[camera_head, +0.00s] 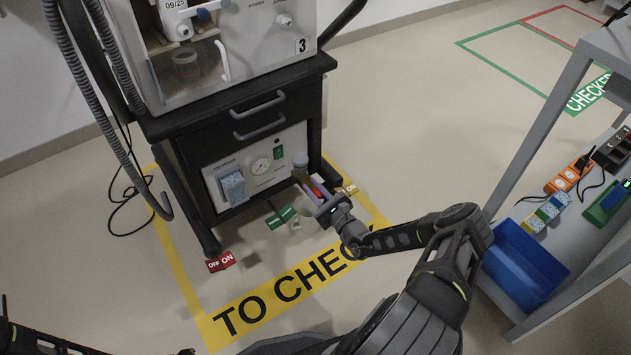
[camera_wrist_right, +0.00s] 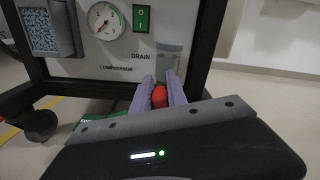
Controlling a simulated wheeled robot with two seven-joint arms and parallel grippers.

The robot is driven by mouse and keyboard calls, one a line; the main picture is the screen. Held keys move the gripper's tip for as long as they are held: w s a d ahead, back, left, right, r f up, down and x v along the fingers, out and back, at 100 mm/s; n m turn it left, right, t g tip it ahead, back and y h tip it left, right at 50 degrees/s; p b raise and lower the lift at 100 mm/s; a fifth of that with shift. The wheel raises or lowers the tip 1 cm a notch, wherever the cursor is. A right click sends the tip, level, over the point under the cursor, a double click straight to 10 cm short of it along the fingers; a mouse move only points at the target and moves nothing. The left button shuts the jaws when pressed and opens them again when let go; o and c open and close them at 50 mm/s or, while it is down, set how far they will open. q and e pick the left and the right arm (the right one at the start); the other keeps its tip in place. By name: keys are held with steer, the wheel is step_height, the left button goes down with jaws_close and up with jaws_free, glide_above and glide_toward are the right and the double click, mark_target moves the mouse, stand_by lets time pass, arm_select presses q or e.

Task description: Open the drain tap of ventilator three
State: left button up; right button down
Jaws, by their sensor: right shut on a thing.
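Ventilator three, marked by a "3" label (camera_head: 302,45), stands on a dark cart with a compressor panel (camera_head: 258,163) low at its front. The panel carries a gauge, a green switch and the word DRAIN. A grey drain bowl (camera_head: 300,160) sits at the panel's right end. The red drain tap (camera_wrist_right: 159,97) lies between the purple fingers of my right gripper (camera_wrist_right: 161,92). In the head view my right gripper (camera_head: 311,190) reaches in from the right, below the bowl, shut on the red tap. The fingers hide part of the tap.
Grey hoses (camera_head: 90,90) hang at left. A grey bench at right holds a blue bin (camera_head: 525,262) and several small devices.

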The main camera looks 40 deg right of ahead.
steer(key=shift+a+f+n+p, duration=0.55)
steer(key=shift+n+p, duration=0.45)
steer(key=shift+n, duration=1.05)
steer(key=shift+a+f+n+p, duration=0.6)
steer(key=shift+n+p, duration=0.35)
steer(key=shift+n, duration=1.05)
steer(key=shift+a+f+n+p, duration=0.4)
steer(key=shift+f+n+p, duration=0.45)
steer(key=shift+n, duration=1.2)
steer(key=shift+r, duration=0.2)
steer(key=c, duration=1.3)
jaws_free()
